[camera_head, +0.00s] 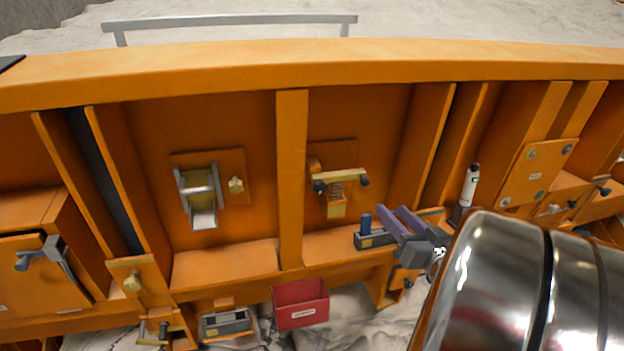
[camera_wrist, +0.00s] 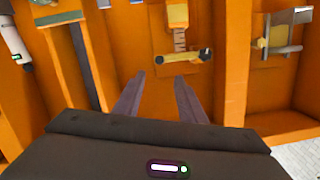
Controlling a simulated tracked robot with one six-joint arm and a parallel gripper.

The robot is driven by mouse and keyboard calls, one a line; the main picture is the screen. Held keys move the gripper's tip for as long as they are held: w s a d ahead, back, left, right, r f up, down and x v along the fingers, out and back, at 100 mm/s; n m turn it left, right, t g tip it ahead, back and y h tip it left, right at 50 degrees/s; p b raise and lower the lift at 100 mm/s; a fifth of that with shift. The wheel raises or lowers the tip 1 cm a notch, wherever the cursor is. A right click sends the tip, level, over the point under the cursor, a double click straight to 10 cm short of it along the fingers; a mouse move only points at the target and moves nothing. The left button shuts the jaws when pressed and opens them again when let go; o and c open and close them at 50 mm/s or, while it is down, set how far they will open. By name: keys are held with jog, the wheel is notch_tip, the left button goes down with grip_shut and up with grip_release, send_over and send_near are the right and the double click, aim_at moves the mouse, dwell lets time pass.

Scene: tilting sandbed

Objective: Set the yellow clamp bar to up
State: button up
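The yellow clamp bar (camera_head: 341,175) is on an orange mounting plate in the middle bay of the orange frame. It lies roughly level, with dark knobs near its ends and a spring and yellow block below it. In the wrist view, which looks turned over, the clamp bar (camera_wrist: 183,58) lies beyond the fingertips with the spring above it. My gripper (camera_head: 392,211) is to the right of the bar and lower in the head view. Its two fingers (camera_wrist: 158,75) are apart with nothing between them, and they do not appear to touch the bar.
A metal roller fitting (camera_head: 200,190) is in the bay to the left. A small box with a blue knob (camera_head: 370,238) sits on the ledge close to my gripper. A white cylinder (camera_head: 469,186) stands to the right. A red bin (camera_head: 300,304) hangs below the ledge.

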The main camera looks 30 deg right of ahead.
aim_at(366, 184)
jog(key=shift+w, duration=0.1)
jog(key=x, duration=1.3)
jog(key=shift+w+d, duration=0.2)
jog(key=shift+w, duration=0.1)
grip_shut()
dwell(0.4)
